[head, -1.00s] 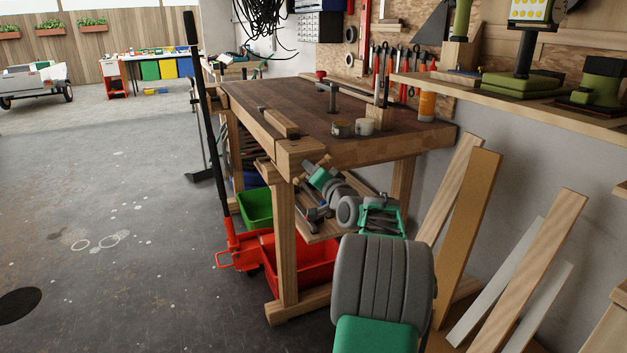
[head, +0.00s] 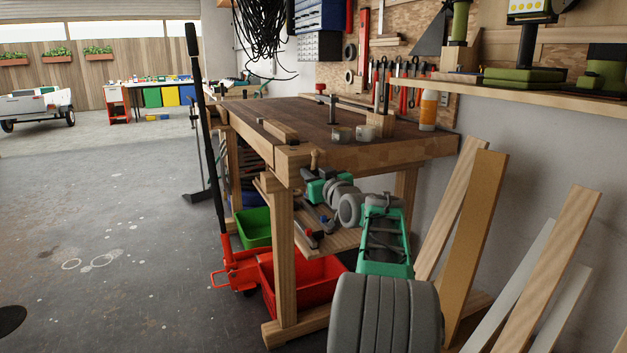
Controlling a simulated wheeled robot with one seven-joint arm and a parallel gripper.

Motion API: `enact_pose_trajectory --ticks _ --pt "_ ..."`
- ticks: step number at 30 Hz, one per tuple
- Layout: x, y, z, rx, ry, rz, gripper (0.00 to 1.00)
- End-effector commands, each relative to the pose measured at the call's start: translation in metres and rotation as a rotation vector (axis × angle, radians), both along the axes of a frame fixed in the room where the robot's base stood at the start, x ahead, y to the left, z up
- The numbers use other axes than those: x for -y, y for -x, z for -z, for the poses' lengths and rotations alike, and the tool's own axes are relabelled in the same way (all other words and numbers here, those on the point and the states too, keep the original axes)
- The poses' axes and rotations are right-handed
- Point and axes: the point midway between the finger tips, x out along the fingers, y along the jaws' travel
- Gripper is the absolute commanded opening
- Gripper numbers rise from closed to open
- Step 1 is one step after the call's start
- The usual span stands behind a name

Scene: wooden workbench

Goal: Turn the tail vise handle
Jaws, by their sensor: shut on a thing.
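The tail vise (head: 294,157) is at the near end of the wooden workbench (head: 390,152). Its wooden handle (head: 315,159) shows as a short, nearly upright rounded end just right of the vise block. My gripper (head: 309,175) is at the handle, below that end, and is shut on it. The fingertips are small and partly hidden by my green and grey wrist. The handle's lower part is hidden behind my gripper.
Two tins (head: 365,132) stand on the bench top. A red bin (head: 308,283) and a green bin (head: 255,228) are below. A red trolley jack (head: 236,266) stands at left. Boards (head: 473,235) lean on the right wall.

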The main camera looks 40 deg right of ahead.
Motion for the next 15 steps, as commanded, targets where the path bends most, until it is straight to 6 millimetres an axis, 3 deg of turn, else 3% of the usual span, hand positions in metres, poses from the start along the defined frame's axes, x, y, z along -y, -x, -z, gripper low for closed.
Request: enact_pose_trajectory --ticks 15 --pt "0.0005 -0.0003 -0.0027 -0.048 0.178 0.002 0.0"
